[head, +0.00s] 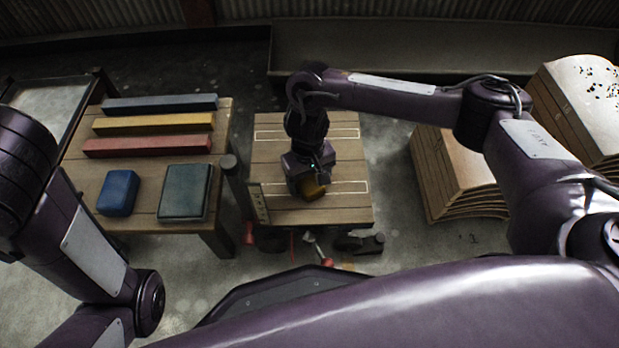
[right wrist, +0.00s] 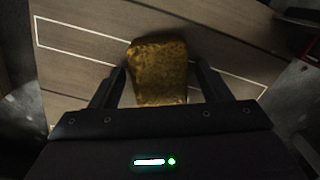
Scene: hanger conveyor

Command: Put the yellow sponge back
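The yellow sponge (head: 314,189) lies on the small wooden table (head: 345,150), near the front white-outlined strip, partly hidden by my right gripper (head: 308,184). In the right wrist view the sponge (right wrist: 158,75) sits between the two fingers of my right gripper (right wrist: 161,72). A gap shows between the sponge and the right-hand finger, and the left-hand finger is very close to it, so the gripper looks open around it. Whether the left-hand finger touches it I cannot tell. My left arm shows at the left edge of the head view, but its gripper is out of view.
A wooden table at left holds a dark bar (head: 160,104), a yellow bar (head: 153,124), a red bar (head: 147,146), a blue block (head: 118,192) and a green-grey block (head: 185,192). A post (head: 236,190) stands between the tables. Stacked wooden pieces (head: 450,175) stand at right.

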